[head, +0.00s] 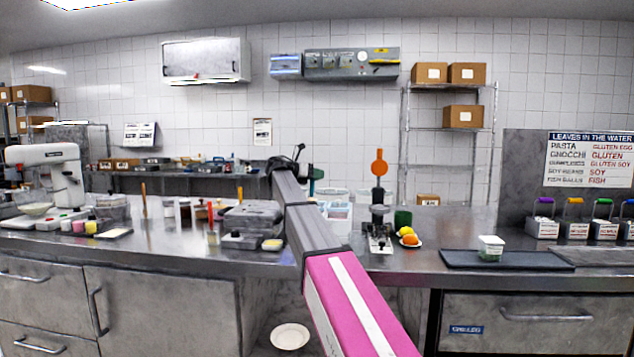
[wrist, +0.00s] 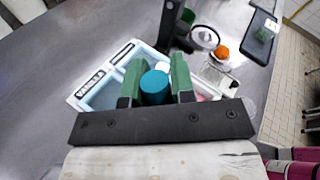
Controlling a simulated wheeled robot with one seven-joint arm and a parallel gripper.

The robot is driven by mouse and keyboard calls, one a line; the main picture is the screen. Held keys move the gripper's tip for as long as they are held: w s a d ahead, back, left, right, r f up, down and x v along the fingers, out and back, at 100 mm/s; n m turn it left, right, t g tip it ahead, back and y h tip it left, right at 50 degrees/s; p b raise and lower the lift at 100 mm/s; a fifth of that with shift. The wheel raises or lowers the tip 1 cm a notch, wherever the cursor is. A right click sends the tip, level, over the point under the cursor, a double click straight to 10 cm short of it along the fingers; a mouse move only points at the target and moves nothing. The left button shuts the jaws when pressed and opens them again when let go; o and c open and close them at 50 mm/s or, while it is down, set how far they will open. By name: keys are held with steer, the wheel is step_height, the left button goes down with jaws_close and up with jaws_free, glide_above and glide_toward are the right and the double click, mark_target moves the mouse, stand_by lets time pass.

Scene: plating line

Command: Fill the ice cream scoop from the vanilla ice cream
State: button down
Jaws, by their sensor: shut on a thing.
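My gripper (wrist: 156,82) has green fingers and is shut on the teal handle of the ice cream scoop (wrist: 155,88). The handle is seen end-on, so most of the scoop is hidden, and I cannot tell what its bowl holds. The vanilla ice cream tub (wrist: 82,92), pale blue-white with a VANILLA label, lies below and left of the fingers in the wrist view. The fingers hide part of its inside. In the head view my gripper (head: 311,181) is above the counter near the tubs (head: 336,212).
A juicer with an orange lever (head: 379,163) stands right of the tubs. A black tray (head: 465,260) holds a small container (head: 491,247). Bare counter lies left of the tubs in the wrist view.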

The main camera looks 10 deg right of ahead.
step_height(320, 180, up, 4)
steer(key=shift+r, duration=0.1)
stand_by(0.4)
stand_by(0.5)
